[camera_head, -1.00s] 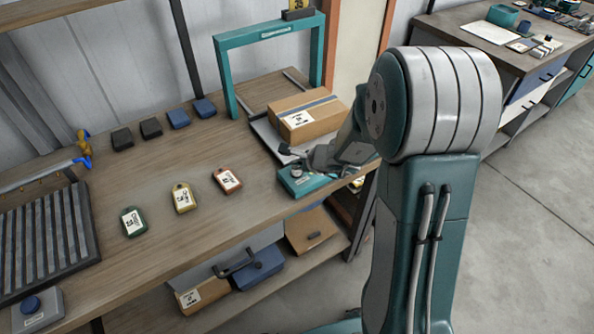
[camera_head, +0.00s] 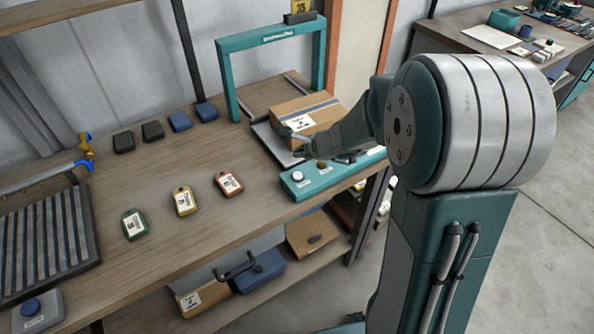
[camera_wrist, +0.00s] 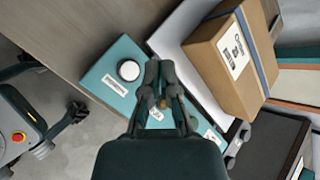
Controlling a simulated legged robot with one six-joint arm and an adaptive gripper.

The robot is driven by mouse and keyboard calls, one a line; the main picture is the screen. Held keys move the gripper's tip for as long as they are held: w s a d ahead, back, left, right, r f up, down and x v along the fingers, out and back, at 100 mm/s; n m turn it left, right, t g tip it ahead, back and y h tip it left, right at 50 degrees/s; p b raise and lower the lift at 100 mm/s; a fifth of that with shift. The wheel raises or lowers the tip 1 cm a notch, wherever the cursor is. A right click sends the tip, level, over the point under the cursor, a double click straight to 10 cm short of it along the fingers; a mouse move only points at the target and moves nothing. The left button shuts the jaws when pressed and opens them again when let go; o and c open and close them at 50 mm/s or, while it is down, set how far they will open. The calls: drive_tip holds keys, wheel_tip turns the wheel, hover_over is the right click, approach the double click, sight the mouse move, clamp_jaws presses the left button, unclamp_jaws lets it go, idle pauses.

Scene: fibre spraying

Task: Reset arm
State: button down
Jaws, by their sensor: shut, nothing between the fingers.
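My gripper (camera_head: 290,140) is shut and empty. In the head view it is held above the work table (camera_head: 150,235), by the front of the cardboard box (camera_head: 325,112). The wrist view shows its two dark fingers (camera_wrist: 160,70) together over the teal control panel (camera_wrist: 113,75). A round white button (camera_wrist: 128,70) shows just left of the fingers. The panel also shows in the head view (camera_head: 299,187), at the table's front edge below my arm.
A teal arch (camera_head: 228,75) stands behind the box. Green (camera_head: 133,224), yellow (camera_head: 184,201) and red (camera_head: 229,184) tagged items lie on the table, with several dark and blue ones behind. A slatted rack (camera_head: 50,240) is at left.

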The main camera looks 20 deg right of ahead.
drive_tip(key=s+a+r+n+g, duration=0.1)
drive_tip(key=s+a+r+n, duration=0.2)
drive_tip(key=s+r+n, duration=0.25)
drive_tip(key=s+a+r+n+g, duration=0.1)
drive_tip(key=s+a+r+n, duration=0.2)
drive_tip(key=s+r+n, duration=0.3)
drive_tip(key=s+d+r+n+h, duration=0.1)
drive_tip(key=s+n, duration=0.3)
drive_tip(key=s, duration=0.4)
drive_tip(key=s+d+r+n+h, duration=0.1)
drive_tip(key=s+d+n+h, duration=0.2)
drive_tip(key=s, duration=0.4)
drive_tip(key=shift+s+d+n+h, duration=0.35)
drive_tip(key=shift+d+n, duration=0.45)
drive_tip(key=shift+n, duration=0.45)
drive_tip(key=shift+r, duration=0.1)
idle(1.0)
